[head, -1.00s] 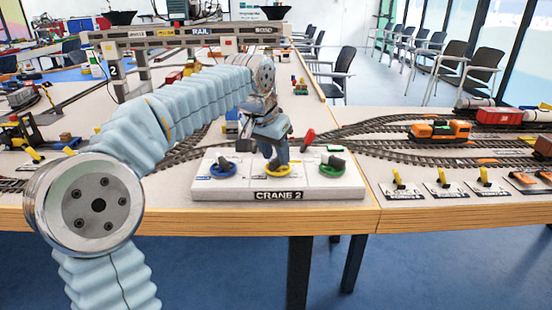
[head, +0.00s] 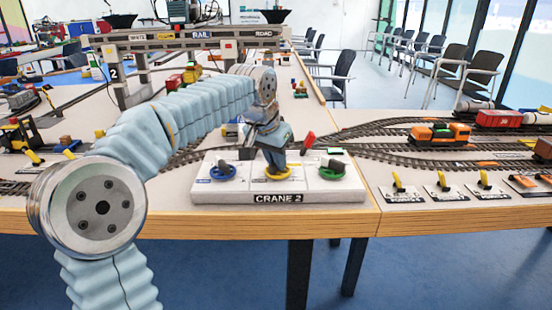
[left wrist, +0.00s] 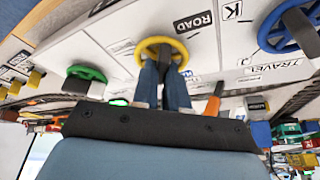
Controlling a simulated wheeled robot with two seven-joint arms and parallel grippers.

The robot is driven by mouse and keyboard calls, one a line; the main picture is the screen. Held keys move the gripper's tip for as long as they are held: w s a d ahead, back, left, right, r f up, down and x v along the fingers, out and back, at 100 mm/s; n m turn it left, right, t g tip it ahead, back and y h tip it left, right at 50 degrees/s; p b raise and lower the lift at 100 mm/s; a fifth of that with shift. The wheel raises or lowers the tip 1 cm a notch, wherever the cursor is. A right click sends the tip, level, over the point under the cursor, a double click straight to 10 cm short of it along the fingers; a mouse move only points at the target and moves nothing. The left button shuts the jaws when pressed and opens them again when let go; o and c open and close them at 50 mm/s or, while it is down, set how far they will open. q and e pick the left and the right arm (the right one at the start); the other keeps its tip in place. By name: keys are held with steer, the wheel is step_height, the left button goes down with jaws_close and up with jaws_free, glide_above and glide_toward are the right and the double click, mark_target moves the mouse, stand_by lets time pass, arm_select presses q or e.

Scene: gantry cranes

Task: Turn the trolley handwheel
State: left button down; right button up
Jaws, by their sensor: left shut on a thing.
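The control panel marked CRANE 2 (head: 315,196) carries three handwheels. The yellow handwheel (head: 280,178) is in the middle, the blue handwheel (head: 222,174) on the left, the green handwheel (head: 332,174) on the right. My left gripper (head: 276,170) points down at the yellow wheel. In the left wrist view its two blue fingers (left wrist: 164,68) are close together at the yellow wheel (left wrist: 163,41), shut on its middle, which they partly hide. The blue wheel (left wrist: 290,25), beside a TRAVEL label, and the green wheel (left wrist: 88,74) are apart from the fingers.
Red (head: 309,139) and black-and-green (head: 332,150) parts stand behind the panel. Tracks run behind and to the right, with an orange locomotive (head: 440,132) and yellow levers (head: 443,181). A grey gantry (head: 190,37) spans the back left.

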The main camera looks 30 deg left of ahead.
arm_select(q)
steer(key=shift+n, duration=0.3)
steer(key=n+y, duration=0.1)
steer(key=n, duration=0.1)
steer(key=shift+d+n+p, duration=0.15)
steer(key=shift+n+p, duration=0.25)
steer(key=n, duration=0.1)
steer(key=n+y, duration=0.1)
steer(key=n, duration=0.1)
steer(key=shift+d+n+g+y+p, duration=0.15)
steer(key=shift+n+g+y+p, duration=0.15)
steer(key=shift+g+p, duration=0.1)
steer(key=n+g+y, duration=0.1)
steer(key=n, duration=0.2)
steer(key=shift+w+p, duration=0.15)
steer(key=shift+p, duration=0.15)
steer(key=shift+d+n+g+y, duration=0.1)
steer(key=shift+n+g+y, duration=0.3)
steer(key=shift+n, duration=1.4)
steer(key=c, duration=1.2)
jaws_free()
steer(key=shift+o, duration=0.2)
